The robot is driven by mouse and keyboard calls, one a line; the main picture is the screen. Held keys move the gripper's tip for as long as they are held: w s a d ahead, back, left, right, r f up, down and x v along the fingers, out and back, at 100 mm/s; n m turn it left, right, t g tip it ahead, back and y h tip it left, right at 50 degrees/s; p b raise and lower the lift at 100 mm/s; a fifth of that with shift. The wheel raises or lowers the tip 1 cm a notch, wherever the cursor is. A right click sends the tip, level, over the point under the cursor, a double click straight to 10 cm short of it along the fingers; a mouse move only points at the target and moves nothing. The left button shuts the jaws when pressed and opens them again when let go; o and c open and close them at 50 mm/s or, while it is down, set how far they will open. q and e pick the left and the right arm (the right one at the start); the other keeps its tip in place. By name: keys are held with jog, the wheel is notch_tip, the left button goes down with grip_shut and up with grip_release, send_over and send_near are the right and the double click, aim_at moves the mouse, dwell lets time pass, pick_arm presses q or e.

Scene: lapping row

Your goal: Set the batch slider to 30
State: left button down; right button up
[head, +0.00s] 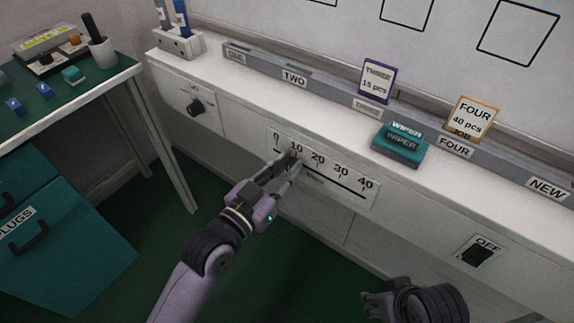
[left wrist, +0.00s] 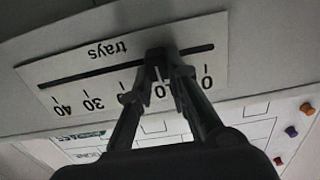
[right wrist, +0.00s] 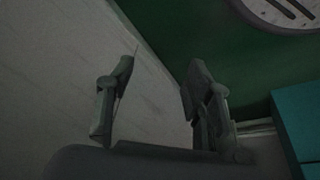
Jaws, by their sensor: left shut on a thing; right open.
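The batch slider's white scale plate (head: 341,184) is on the front of the white ledge, marked 0, 10, 20, 30 and 40. It also shows upside down in the left wrist view (left wrist: 108,73), with the word "trays" and a dark slot. My left gripper (head: 294,160) is shut on the slider knob (left wrist: 157,57), which is mostly hidden between the fingers. The knob stands near the 10 mark. My right gripper (head: 372,304) is open and empty, low at the right; its spread fingers show in the right wrist view (right wrist: 160,95).
A dark knob (head: 196,107) is left of the scale and a black OFF switch (head: 477,252) is at the right. A teal wiper (head: 400,144) and a FOUR card (head: 470,118) stand on top. The floor below is clear; a green-topped bench (head: 105,79) stands left.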

aim_at(338, 180)
pick_arm(q)
jog(key=s+d+p, duration=0.2)
jog(key=d+p, duration=0.1)
jog(key=shift+s+d+r, duration=0.2)
jog(key=shift+s+d, duration=0.1)
jog(key=shift+s, duration=0.05)
jog(key=s+d, duration=0.1)
jog(key=s+d+p, duration=0.1)
jog(key=d, duration=0.1)
jog(key=s+d, duration=0.1)
jog(key=shift+s+d+f+p, duration=0.15)
jog(key=shift+d+f+p, duration=0.15)
jog(key=shift+p, duration=0.05)
pick_arm(e)
jog(key=x, duration=0.7)
jog(key=shift+s+f+g, duration=0.3)
jog(key=shift+f, duration=0.15)
jog(key=shift+a, duration=0.15)
pick_arm(q)
jog(key=c, duration=1.5)
grip_release()
jog(key=shift+r, duration=0.1)
jog(key=shift+a, duration=0.1)
